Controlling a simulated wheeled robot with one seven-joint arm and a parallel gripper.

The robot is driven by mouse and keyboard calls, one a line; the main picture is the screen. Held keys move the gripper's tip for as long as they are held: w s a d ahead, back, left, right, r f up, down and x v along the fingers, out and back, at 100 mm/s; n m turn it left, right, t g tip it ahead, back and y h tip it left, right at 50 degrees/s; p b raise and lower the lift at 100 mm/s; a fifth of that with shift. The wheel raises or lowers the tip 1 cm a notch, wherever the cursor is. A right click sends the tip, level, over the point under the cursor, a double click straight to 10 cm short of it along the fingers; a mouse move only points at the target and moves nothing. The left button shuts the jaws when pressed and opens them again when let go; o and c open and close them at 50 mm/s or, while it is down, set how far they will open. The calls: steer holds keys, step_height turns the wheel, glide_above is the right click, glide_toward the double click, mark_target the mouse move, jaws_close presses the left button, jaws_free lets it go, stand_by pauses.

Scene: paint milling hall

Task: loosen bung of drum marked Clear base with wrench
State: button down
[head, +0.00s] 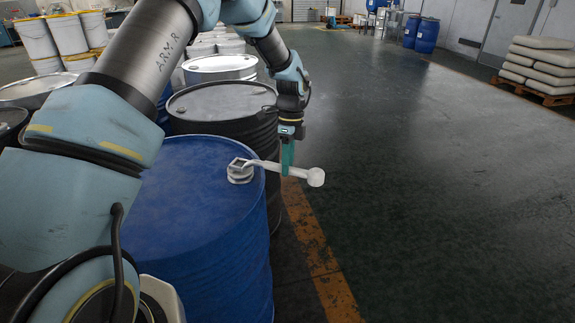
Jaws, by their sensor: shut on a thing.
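A blue drum (185,215) stands close in front of me, its lid facing up. No marking on it can be read from here. A pale bung wrench (302,174) reaches out level over the drum's right rim. Its square head is at the bung (240,178) near the rim; whether it is fully seated on it cannot be told. My gripper (287,160) comes down from above and is shut on the wrench handle, just outside the rim. The round handle end sticks out to the right of the fingers.
A dark drum (222,100) stands right behind the blue one, with a white-topped drum (220,66) beyond. White pails (70,35) are stacked at the upper left. Green floor right of the orange line (325,265) is clear. Sacks on a pallet (550,95) lie far right.

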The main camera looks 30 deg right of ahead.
steer(key=shift+r+p, duration=1.3)
steer(key=shift+r, duration=0.9)
step_height(320, 180, up, 2)
steer(key=shift+r+p, duration=0.15)
steer(key=shift+p, duration=0.3)
steer(key=shift+r, duration=1.35)
